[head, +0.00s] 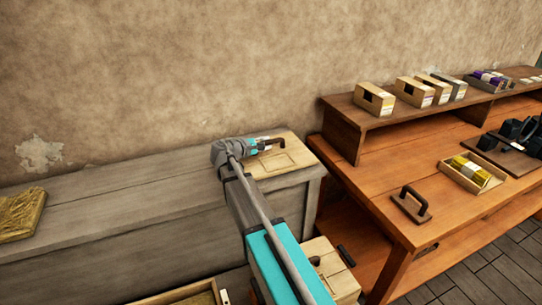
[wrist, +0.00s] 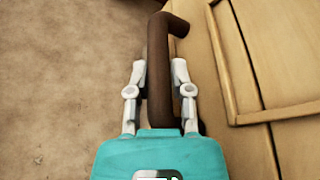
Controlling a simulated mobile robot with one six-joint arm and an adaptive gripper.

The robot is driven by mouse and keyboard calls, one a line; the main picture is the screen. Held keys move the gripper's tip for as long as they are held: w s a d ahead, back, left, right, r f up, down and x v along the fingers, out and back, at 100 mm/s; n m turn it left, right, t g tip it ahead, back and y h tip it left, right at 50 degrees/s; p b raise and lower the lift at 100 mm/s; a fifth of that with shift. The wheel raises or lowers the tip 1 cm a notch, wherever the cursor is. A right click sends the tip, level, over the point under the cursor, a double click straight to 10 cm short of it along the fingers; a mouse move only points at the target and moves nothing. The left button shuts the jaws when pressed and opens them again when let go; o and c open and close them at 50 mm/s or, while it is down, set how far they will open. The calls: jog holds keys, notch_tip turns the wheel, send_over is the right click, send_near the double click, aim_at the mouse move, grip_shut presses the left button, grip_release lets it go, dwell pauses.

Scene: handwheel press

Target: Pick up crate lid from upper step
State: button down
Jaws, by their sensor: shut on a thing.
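The crate lid (head: 290,160) is a pale wooden panel with a raised rectangular frame, at the right end of the grey step in the head view. Its dark brown bar handle (wrist: 178,25) runs between my fingers in the wrist view. My gripper (head: 264,147) reaches the handle from the left, shut on it with one pale finger on each side. The lid's pale boards (wrist: 215,70) fill the right of the wrist view. The lid appears to rest on the step; I cannot tell whether there is a gap under it. My arm hides part of the step's front.
The grey step (head: 110,215) runs along the plaster wall, with a straw-coloured block (head: 20,214) at its left. An orange wooden bench (head: 450,215) with a raised shelf of small boxes stands close on the right. Another pale wooden lid or box (head: 338,282) sits below.

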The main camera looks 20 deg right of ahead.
jog(key=shift+r, duration=0.2)
dwell(0.4)
notch_tip(320, 180, up, 2)
jog(key=shift+p, duration=1.25)
jog(key=s+a+r+p, duration=0.1)
jog(key=s+r+p, duration=0.9)
jog(key=s, duration=0.4)
jog(key=shift+a+r+p, duration=0.2)
jog(key=shift+r+p, duration=0.1)
